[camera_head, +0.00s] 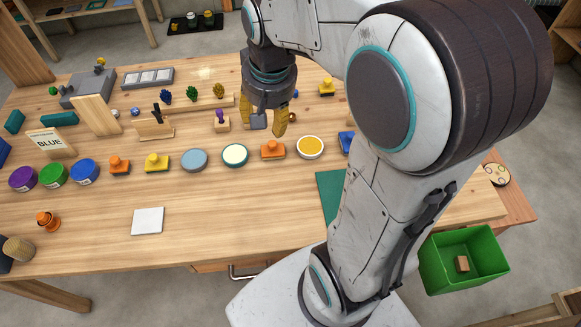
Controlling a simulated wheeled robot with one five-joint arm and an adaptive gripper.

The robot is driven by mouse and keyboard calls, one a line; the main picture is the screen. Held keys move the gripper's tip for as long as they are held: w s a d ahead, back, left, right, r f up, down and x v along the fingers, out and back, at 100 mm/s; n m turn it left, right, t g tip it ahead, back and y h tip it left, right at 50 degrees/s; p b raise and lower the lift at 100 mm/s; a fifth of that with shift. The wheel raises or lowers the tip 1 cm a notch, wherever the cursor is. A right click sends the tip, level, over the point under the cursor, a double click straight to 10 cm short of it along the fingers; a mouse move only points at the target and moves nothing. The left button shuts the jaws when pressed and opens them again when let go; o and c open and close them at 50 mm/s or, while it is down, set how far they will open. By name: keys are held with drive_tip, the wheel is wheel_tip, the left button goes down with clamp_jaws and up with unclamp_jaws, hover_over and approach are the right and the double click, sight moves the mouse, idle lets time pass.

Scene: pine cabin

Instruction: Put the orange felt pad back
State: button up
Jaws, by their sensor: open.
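A round dish (310,147) with an orange-yellow face and pale rim lies on the wooden table, right of the middle; it looks most like the orange felt pad. Just left of it is an orange block with a knob (272,150), and further left an open cream round dish (235,155) and a grey-blue disc (194,160). My gripper (264,126) has yellow fingers, spread apart, and points down above the table, behind the orange block. I see nothing held between the fingers. My arm hides part of the table's right side.
Purple (23,178), green (53,174) and blue (85,172) round tins stand at the left. A white square (148,221) lies near the front, with clear wood around it. A green mat (330,195) is partly hidden. A green bin (463,260) stands right of my arm.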

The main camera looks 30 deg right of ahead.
drive_tip(key=s+a+n+t, duration=0.2)
drive_tip(key=s+a+n, duration=0.1)
drive_tip(key=s, duration=1.1)
drive_tip(key=shift+r+n, duration=0.4)
drive_tip(key=shift+n, duration=0.5)
drive_tip(key=shift+s, duration=0.1)
